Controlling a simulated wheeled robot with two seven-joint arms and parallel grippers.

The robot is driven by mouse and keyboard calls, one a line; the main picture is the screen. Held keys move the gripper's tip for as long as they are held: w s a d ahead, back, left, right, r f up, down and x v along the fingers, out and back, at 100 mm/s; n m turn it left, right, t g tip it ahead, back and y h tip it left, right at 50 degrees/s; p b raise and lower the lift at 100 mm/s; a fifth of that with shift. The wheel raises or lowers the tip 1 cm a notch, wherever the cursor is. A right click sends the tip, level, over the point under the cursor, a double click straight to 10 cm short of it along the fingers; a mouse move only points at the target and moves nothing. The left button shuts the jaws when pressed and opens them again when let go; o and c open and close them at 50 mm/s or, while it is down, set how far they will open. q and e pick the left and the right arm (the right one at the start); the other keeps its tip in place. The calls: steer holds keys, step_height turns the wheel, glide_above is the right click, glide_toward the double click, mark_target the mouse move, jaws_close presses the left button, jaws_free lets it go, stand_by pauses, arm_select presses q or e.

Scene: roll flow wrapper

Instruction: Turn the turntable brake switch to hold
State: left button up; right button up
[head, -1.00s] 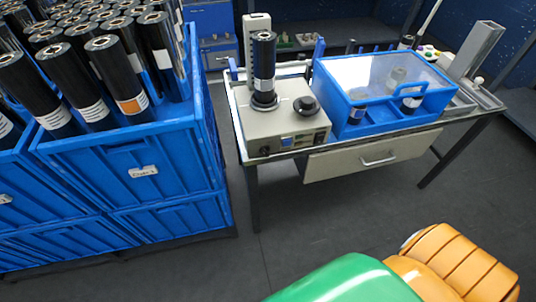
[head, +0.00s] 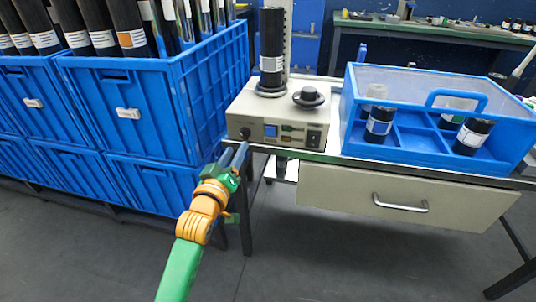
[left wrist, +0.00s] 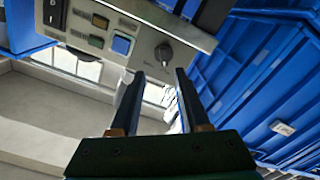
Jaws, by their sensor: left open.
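The beige turntable unit (head: 282,112) stands on the bench. Its front panel carries a dark round knob (head: 245,133) at the left, a blue square button (head: 270,131), and a black rocker switch (head: 313,138) at the right. The panel labels are too small to read, so I cannot tell which control is the brake switch. My left gripper (head: 236,152) is open and empty, just below and in front of the knob. In the left wrist view the knob (left wrist: 163,52) lies beyond and between the two fingertips (left wrist: 153,78), apart from them. My right gripper is out of view.
Blue crates (head: 130,110) of dark rolls stand close on the left. A blue divided box (head: 430,110) with small rolls sits right of the unit. A drawer (head: 400,195) hangs under the bench. A dark roll (head: 271,50) stands upright on the unit.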

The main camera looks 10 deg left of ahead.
mark_target(242, 135)
arm_select(q)
steer(key=shift+w+a+b, duration=0.15)
steer(key=shift+w+b, duration=0.15)
steer(key=shift+w, duration=1.3)
steer(key=shift+w+a+b, duration=0.1)
steer(key=shift+w+b, duration=0.15)
steer(key=shift+w, duration=1.3)
steer(key=shift+f, duration=0.1)
jaws_close()
